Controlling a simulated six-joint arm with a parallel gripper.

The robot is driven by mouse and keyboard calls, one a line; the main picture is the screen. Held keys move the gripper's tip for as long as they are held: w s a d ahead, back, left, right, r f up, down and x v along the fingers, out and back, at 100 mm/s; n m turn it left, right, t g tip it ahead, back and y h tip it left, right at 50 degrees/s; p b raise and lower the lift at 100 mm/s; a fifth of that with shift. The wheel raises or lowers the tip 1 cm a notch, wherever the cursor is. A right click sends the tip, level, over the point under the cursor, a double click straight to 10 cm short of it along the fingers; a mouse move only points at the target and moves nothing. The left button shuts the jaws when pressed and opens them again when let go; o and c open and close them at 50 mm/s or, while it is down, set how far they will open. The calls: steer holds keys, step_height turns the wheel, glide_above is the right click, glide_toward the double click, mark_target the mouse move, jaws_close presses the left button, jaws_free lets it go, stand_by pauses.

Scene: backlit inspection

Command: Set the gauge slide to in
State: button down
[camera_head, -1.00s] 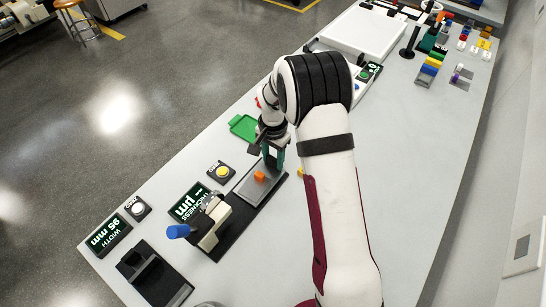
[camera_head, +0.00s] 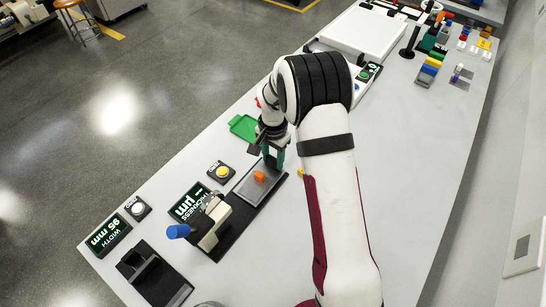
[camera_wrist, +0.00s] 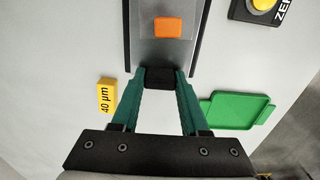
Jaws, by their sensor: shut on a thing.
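The gauge slide is a grey plate (camera_head: 248,190) between dark rails, with a small orange block (camera_head: 260,176) lying on it. The plate and orange block (camera_wrist: 167,27) also show in the wrist view. The slide has a black handle (camera_wrist: 159,78) at its near end there. My gripper (camera_wrist: 160,80) has green fingers, shut on this handle from both sides. In the head view my gripper (camera_head: 273,160) is at the slide's upper end, partly hidden by my arm. The thickness gauge (camera_head: 211,224), with a blue knob (camera_head: 178,231), stands at the other end, apart from the orange block.
A yellow "40 µm" block (camera_wrist: 106,96) and a green tray (camera_wrist: 236,110) lie on either side of my gripper. A yellow button box (camera_head: 222,172) and the thickness display (camera_head: 190,203), showing a dash, sit beside the slide. A dark fixture (camera_head: 154,274) stands lower left.

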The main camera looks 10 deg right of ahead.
mark_target(247, 194)
steer(key=s+a, duration=0.8)
steer(key=shift+a, duration=0.1)
steer(key=shift+c, duration=2)
jaws_free()
steer(key=shift+r, duration=0.1)
step_height(247, 194, up, 16)
steer(key=shift+f, duration=0.2)
